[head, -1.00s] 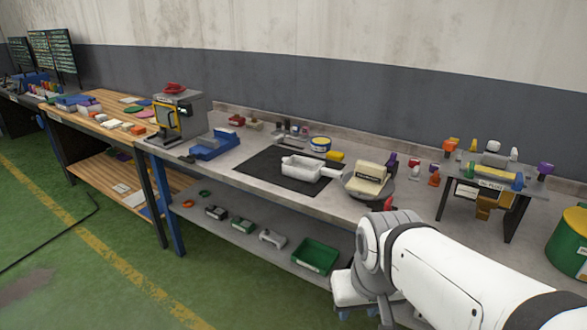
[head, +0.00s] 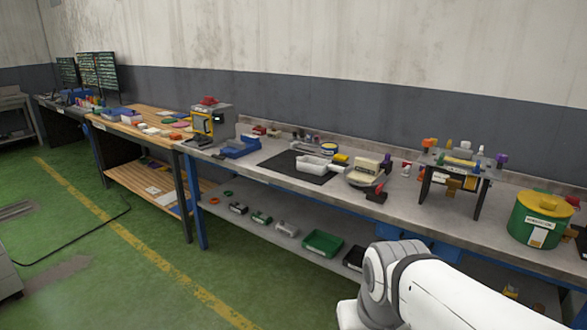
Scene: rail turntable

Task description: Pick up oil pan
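A pale, shallow rectangular pan (head: 313,164), which looks like the oil pan, sits on a black mat (head: 283,161) on the grey workbench. It shows light grey walls and an open top. My white arm enters at the lower right, in front of the bench and well away from the pan. My gripper is not visible in this view.
A grey round dish (head: 360,182) with a cream block stands right of the mat. A blue tray (head: 240,147) lies to its left. A small raised stand (head: 455,180) and a green drum (head: 541,222) are farther right.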

